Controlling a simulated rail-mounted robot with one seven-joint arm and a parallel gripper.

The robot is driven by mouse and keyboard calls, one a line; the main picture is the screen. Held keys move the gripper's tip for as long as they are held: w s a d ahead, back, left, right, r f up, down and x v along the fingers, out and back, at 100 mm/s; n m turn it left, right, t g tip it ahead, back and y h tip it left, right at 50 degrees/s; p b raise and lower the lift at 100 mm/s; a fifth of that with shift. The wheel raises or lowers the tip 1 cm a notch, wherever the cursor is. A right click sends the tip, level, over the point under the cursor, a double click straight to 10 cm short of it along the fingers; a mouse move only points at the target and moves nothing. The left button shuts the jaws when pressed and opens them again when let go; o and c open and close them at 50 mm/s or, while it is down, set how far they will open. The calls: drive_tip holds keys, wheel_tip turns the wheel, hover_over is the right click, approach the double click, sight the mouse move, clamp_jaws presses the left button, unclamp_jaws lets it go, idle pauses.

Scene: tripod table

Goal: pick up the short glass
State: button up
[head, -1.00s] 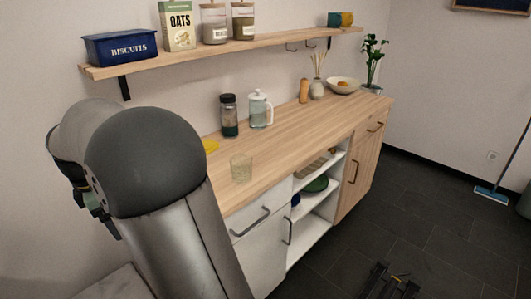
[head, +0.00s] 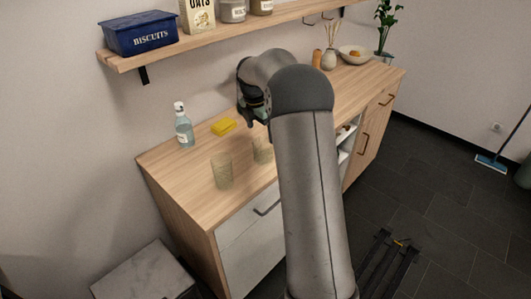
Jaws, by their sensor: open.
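Two clear glasses stand upright on the wooden counter in the head view. The right one (head: 262,150) looks a little shorter and is close beside my arm. The left one (head: 222,172) looks taller and stands nearer the counter's front. My gripper (head: 255,112) shows only in part, dark and small, above the counter and behind the right glass in the picture. It is open and holds nothing that I can see. My forearm hides part of the counter to its right.
A yellow sponge (head: 223,126) and a soap bottle (head: 183,126) stand left of my gripper. Above is a shelf (head: 180,48) with a blue biscuit tin (head: 141,34). A bowl (head: 355,54) and a vase (head: 329,58) are at the counter's far end. The counter's left front is clear.

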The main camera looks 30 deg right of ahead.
sight(263, 150)
drive_tip(key=f, duration=0.3)
drive_tip(key=shift+d+f, duration=0.25)
drive_tip(key=shift+f, duration=0.15)
wheel_tip(263, 150, down, 6)
drive_tip(key=shift+s+d+r+p, duration=0.1)
drive_tip(key=shift+d+r+p, duration=0.1)
drive_tip(key=shift+p, duration=0.55)
drive_tip(key=c, duration=1.2)
